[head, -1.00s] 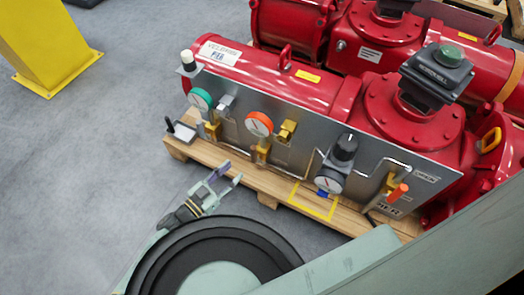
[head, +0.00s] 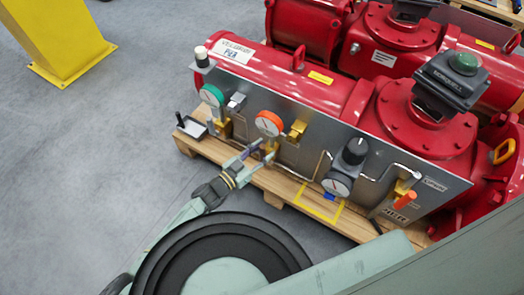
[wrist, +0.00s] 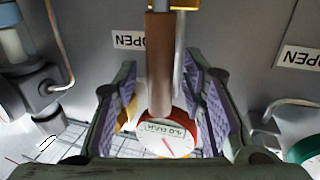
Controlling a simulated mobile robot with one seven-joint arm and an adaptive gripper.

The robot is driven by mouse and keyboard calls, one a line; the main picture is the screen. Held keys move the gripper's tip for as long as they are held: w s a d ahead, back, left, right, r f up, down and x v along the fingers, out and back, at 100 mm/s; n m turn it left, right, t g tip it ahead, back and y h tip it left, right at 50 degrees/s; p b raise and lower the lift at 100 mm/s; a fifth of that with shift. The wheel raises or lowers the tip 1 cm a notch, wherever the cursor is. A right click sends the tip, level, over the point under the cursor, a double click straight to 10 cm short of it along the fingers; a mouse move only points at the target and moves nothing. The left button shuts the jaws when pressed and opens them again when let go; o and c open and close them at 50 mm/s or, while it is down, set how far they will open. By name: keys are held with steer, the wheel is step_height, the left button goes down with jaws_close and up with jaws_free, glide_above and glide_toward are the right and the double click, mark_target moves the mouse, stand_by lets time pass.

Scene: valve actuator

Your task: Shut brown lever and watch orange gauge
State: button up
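The orange gauge (head: 268,123) has an orange rim and white dial and sits on the grey panel. It also shows in the wrist view (wrist: 167,138), its rim looking red and its dial upside down; the fine reading is too small to tell. The brown lever (wrist: 160,60) is a straight bar above the gauge in the wrist view. In the head view I cannot make it out apart from my gripper. My gripper (head: 262,155) is at the panel just below the orange gauge. In the wrist view my gripper (wrist: 161,85) is open, with the lever between its fingers and gaps on both sides.
A green gauge (head: 212,96) is to the left, and a black-knobbed regulator with a gauge (head: 340,184) to the right. An orange-handled valve (head: 405,199) is at the panel's right end. Thin pipes run along the panel.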

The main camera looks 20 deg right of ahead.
steer(key=shift+c, duration=0.4)
jaws_close()
stand_by(0.4)
